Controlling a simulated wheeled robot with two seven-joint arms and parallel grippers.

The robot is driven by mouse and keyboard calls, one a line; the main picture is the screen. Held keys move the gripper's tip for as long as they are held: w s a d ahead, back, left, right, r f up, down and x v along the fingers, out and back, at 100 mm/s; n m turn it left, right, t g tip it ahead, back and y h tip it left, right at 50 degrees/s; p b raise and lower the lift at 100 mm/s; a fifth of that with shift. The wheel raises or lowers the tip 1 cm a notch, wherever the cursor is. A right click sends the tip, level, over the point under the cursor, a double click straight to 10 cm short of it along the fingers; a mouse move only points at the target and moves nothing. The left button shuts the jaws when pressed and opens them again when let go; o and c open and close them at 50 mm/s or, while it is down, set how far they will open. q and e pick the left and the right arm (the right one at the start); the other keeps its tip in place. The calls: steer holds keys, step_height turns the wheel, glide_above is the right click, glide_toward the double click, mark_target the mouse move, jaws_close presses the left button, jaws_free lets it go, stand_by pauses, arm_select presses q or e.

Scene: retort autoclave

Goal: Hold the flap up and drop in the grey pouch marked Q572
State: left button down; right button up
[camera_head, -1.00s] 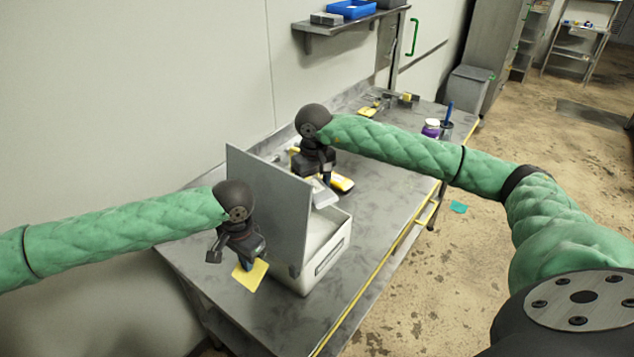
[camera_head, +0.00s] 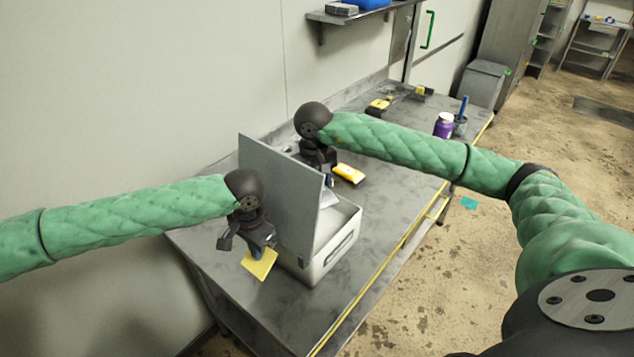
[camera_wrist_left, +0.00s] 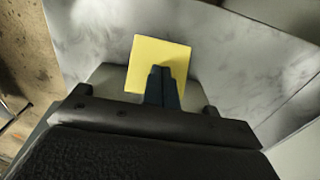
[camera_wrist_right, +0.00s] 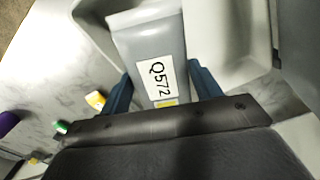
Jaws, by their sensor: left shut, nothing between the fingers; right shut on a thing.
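The white bin (camera_head: 338,243) stands on the steel table with its grey flap (camera_head: 285,195) raised nearly upright. My left gripper (camera_head: 255,257) is shut and empty at the flap's left side, over a yellow square (camera_head: 262,264); its closed fingers show in the left wrist view (camera_wrist_left: 162,88). I cannot tell whether it touches the flap. My right gripper (camera_wrist_right: 160,88) is shut on the grey pouch (camera_wrist_right: 150,40), whose label reads Q572. In the head view the pouch (camera_head: 328,197) is beside the flap's right face, at the bin's opening, partly hidden by the flap.
A yellow object (camera_head: 348,173) lies on the table behind the bin. The table's front right is clear. A wall shelf (camera_head: 362,12) hangs above.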

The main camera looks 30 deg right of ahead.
steer(key=shift+s+a, duration=0.15)
steer(key=shift+a, duration=0.2)
steer(key=shift+f, duration=0.2)
steer(key=shift+f, duration=0.8)
steer(key=o, duration=1.1)
steer(key=shift+o, duration=0.2)
step_height(320, 180, up, 12)
